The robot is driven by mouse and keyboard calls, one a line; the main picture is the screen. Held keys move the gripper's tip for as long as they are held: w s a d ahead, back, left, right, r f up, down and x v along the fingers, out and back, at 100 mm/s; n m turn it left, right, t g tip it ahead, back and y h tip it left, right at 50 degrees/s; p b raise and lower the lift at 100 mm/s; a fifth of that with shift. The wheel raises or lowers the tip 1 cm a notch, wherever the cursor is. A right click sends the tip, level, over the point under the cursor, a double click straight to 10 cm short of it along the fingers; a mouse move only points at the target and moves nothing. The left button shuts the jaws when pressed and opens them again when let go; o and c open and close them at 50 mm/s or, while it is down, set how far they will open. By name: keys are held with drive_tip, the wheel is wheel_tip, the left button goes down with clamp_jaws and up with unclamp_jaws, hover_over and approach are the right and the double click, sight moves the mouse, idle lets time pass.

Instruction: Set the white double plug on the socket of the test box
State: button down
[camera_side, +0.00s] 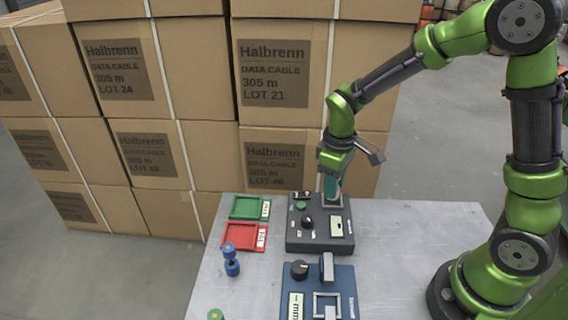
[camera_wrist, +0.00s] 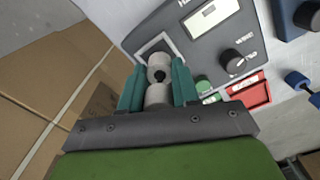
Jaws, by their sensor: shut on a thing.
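The white double plug (camera_wrist: 158,95) shows as two pale rounded parts with a dark hole between them. My gripper (camera_wrist: 159,85), with teal fingers, is shut on it from both sides. In the side view my gripper (camera_side: 331,190) points down at the back right of the dark grey test box (camera_side: 318,242). The socket, a light square frame (camera_side: 341,206), lies right at the fingertips. In the wrist view the plug overlaps the near part of the socket frame (camera_wrist: 144,54). Whether it touches or hangs just above, I cannot tell. The plug is hidden by the fingers in the side view.
A blue box (camera_side: 345,278) with a knob, upright handle and square frame stands in front. Green (camera_side: 248,217) and red trays (camera_side: 226,245) lie to the left, near a blue spool-shaped piece (camera_side: 231,260). Cartons (camera_side: 190,100) rise behind.

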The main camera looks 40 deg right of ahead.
drive_tip(key=shift+f, duration=0.6)
drive_tip(key=shift+f, duration=0.3)
drive_tip(key=c, duration=0.8)
unclamp_jaws()
drive_tip(key=shift+r, duration=0.1)
